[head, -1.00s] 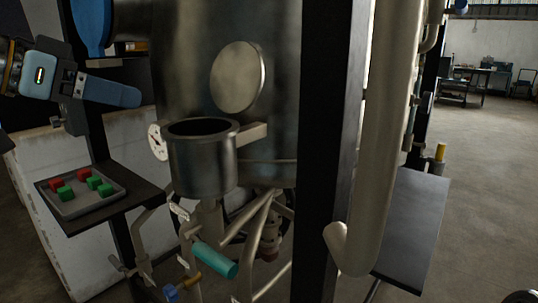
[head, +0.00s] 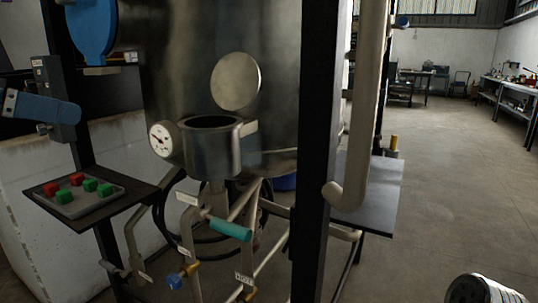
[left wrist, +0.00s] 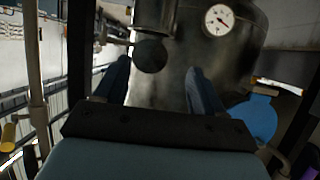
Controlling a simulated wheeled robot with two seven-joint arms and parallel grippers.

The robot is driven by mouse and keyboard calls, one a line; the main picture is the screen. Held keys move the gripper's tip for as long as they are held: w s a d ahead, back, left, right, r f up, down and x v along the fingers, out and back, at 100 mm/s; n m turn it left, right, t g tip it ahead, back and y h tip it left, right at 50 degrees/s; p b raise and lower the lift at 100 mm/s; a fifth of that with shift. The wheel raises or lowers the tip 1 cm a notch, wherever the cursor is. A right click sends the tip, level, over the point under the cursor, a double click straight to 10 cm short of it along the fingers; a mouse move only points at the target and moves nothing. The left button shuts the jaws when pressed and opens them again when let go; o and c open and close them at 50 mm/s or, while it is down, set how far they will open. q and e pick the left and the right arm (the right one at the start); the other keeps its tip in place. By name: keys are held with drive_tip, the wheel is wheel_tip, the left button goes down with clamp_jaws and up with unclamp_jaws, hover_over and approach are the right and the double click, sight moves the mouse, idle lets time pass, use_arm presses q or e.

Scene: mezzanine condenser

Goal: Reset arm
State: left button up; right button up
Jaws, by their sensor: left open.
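My left gripper (head: 76,112) is at the left edge of the head view, in front of a grey box (head: 62,75) on a black post. One blue finger shows there; most of the hand is cut off by the picture edge. In the left wrist view both blue fingers of the left gripper (left wrist: 160,75) stand wide apart with nothing held between them. Beyond them is the steel vessel (left wrist: 175,85). My right gripper is not in view.
A tray (head: 70,207) of red and green buttons or blocks sits on a dark shelf at left. A gauge (head: 160,140), an open steel pot (head: 208,158), pipes and a teal handle (head: 230,229) are central. A black post (head: 316,150) stands right of them.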

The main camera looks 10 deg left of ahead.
use_arm(q)
drive_tip(key=w+a+f+n+g+y, duration=0.1)
drive_tip(key=w+a+f+n+g, duration=0.2)
drive_tip(key=w+f, duration=1.4)
drive_tip(key=w+d+f+n+g+y, duration=0.1)
drive_tip(key=w+d+f+n, duration=0.15)
drive_tip(key=f, duration=1.15)
drive_tip(key=w+d+f+n+g, duration=0.1)
drive_tip(key=w+f+n+g, duration=0.15)
drive_tip(key=f, duration=1.25)
drive_tip(key=s+d+f+g, duration=0.1)
drive_tip(key=s+d+f, duration=0.2)
drive_tip(key=f, duration=0.5)
drive_tip(key=s+d+f+g, duration=0.1)
drive_tip(key=s+d+f, duration=0.2)
drive_tip(key=f, duration=0.5)
drive_tip(key=s+d+f+g, duration=0.1)
drive_tip(key=s+d+f, duration=0.25)
drive_tip(key=f, duration=0.55)
drive_tip(key=s+d+f+g, duration=0.1)
drive_tip(key=s+d+f, duration=0.4)
drive_tip(key=s, duration=0.4)
drive_tip(key=s+d+f+g, duration=0.2)
drive_tip(key=s+d+f, duration=0.25)
drive_tip(key=s, duration=0.45)
drive_tip(key=shift+m+t, duration=0.45)
drive_tip(key=shift+m, duration=0.15)
drive_tip(key=d, duration=0.1)
drive_tip(key=w+d+r, duration=0.2)
drive_tip(key=d, duration=0.1)
